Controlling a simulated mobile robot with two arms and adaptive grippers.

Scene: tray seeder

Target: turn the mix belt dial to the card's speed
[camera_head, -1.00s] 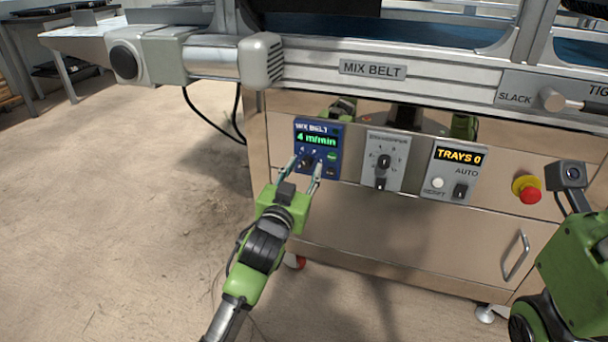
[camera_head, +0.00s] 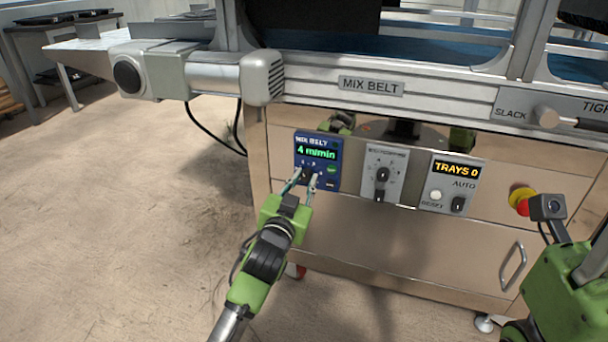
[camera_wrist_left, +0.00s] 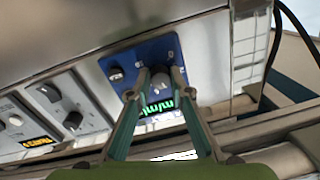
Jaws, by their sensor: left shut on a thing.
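The blue mix belt panel (camera_head: 333,174) is on the front of the machine, and its green display (camera_head: 317,153) reads 4 m/min. My left gripper (camera_head: 303,180) is at the panel's lower part, shut on the dark dial, which it mostly hides in the head view. In the left wrist view, the panel (camera_wrist_left: 110,62) appears turned over, and the dial (camera_wrist_left: 160,84) sits between the two fingertips (camera_wrist_left: 159,76). The dial's exact setting is too small to read. My right arm shows at the right edge, but its fingers do not show. No speed card is visible.
Right of the panel are a grey panel with a rotary knob (camera_head: 382,174) and a TRAYS 0 counter panel (camera_head: 452,184). A red stop button (camera_head: 522,205) is near my right arm. A motor housing (camera_head: 262,70) juts out above left. The floor at left is clear.

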